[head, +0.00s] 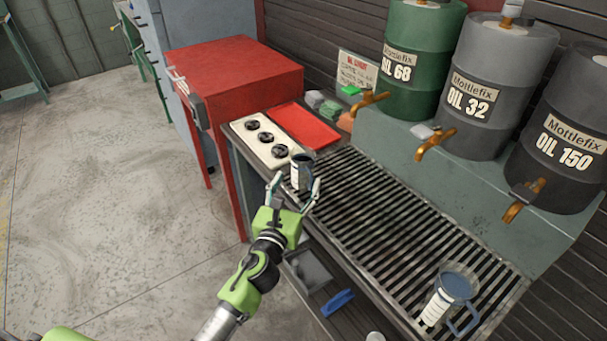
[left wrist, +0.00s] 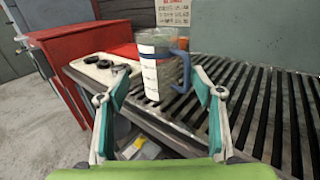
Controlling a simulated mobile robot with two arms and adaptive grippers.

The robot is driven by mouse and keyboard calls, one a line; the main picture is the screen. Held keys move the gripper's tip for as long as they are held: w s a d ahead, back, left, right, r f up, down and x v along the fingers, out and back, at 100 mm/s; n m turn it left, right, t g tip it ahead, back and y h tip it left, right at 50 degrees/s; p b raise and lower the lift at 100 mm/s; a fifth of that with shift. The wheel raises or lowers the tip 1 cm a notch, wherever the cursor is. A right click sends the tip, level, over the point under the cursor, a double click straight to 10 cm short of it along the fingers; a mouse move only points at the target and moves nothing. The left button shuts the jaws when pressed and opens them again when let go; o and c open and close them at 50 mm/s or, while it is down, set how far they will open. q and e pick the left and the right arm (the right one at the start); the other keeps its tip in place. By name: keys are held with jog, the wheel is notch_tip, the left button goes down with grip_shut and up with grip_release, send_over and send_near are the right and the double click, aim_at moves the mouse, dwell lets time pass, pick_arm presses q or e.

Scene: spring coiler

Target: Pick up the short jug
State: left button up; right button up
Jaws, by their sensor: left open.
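A clear jug with a white label and dark blue-grey rim (head: 302,172) stands upright on the slatted rack, near its far left end. It also shows in the left wrist view (left wrist: 155,70), with its blue handle on the right. My left gripper (head: 295,188) is open, with its fingers to either side of the jug's near side. In the left wrist view the gripper (left wrist: 160,94) is empty and the jug stands beyond the fingertips. A second similar jug (head: 452,293) stands at the rack's near right end. I cannot tell which is shorter. My right gripper is not in view.
A cream panel with three black round parts (head: 268,142) and a red tray (head: 302,127) lie beyond the jug. Oil drums with brass taps (head: 436,142) stand along the rack's back. A red cabinet (head: 235,80) is at left. The rack's middle (head: 390,220) is clear.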

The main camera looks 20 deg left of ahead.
aim_at(300, 177)
pick_arm(q)
jog(key=shift+w+f, duration=0.15)
jog(key=shift+w, duration=2.7)
jog(key=c, duration=1.3)
jog(key=shift+o, duration=0.2)
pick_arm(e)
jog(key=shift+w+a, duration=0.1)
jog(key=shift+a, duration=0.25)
